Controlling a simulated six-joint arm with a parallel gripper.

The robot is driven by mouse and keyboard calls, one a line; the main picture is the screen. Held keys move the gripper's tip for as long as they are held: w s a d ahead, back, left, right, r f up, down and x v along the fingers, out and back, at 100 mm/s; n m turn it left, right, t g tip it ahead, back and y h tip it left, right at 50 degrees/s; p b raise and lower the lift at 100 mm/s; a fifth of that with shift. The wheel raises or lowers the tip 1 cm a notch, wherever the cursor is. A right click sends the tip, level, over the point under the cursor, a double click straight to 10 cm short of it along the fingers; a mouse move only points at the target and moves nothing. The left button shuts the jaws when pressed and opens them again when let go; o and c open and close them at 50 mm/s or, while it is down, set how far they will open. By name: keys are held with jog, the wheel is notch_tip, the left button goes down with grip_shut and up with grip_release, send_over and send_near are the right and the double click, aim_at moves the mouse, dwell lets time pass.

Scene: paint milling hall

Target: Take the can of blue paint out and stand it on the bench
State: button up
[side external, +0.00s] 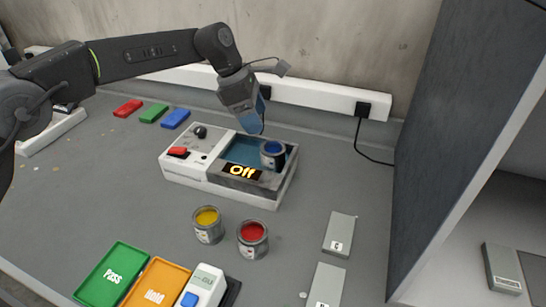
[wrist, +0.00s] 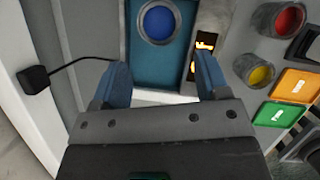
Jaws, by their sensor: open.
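The can of blue paint (side external: 272,154) stands upright in the recessed bay at the right of the white and grey machine (side external: 228,191), whose display reads "Off". In the wrist view the blue can (wrist: 158,23) shows from above, beyond my fingertips. My gripper (side external: 258,122) is above the machine's bay, near the can and up to its left. In the wrist view my gripper's (wrist: 160,72) two blue fingers are apart with nothing between them. The grey bench (side external: 330,180) bears the machine.
Cans of yellow (side external: 208,226) and red paint (side external: 253,240) stand in front of the machine. Green (side external: 112,272) and orange trays (side external: 155,285) and a handheld meter (side external: 204,287) lie at the front. Grey blocks (side external: 340,233) lie at the right, near a tall dark panel (side external: 440,130). Bench right of the machine is clear.

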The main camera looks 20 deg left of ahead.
aim_at(273, 157)
jog(key=x, duration=1.1)
jog(key=shift+a+f, duration=0.1)
jog(key=shift+f, duration=0.3)
jog(key=shift+c, duration=0.3)
jog(key=c, duration=0.6)
jog(key=shift+r, duration=0.1)
